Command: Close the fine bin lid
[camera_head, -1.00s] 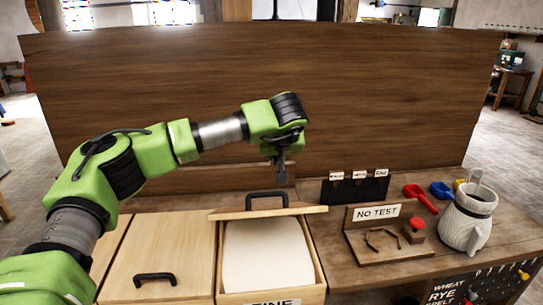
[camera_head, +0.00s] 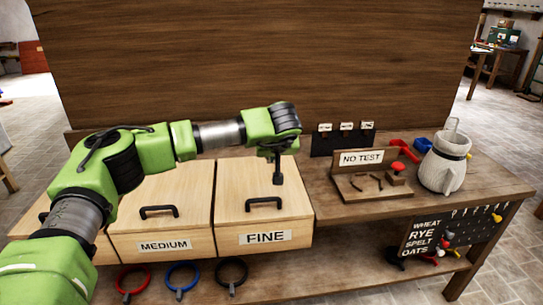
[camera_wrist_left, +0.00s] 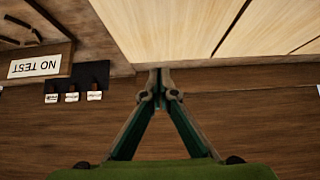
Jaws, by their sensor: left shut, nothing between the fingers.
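The fine bin (camera_head: 266,238) is a light wooden box with a FINE label on its front, at the middle of the bench in the head view. Its lid (camera_head: 240,185) lies flat over the box, with a black handle (camera_head: 264,203) near the front edge. The bin's contents are hidden. My left gripper (camera_head: 278,180) is shut and empty, pointing down over the lid behind the handle. I cannot tell whether it touches the lid. In the left wrist view the fingertips (camera_wrist_left: 160,70) meet near the light wood. My right gripper is not in view.
The medium bin (camera_head: 163,246) stands directly left with its lid flat. To the right are the NO TEST stand (camera_head: 362,158), a black card rack (camera_head: 327,146) and a pale jug (camera_head: 444,160). A tall wooden board (camera_head: 250,60) rises behind. Coloured rings (camera_head: 182,275) hang below.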

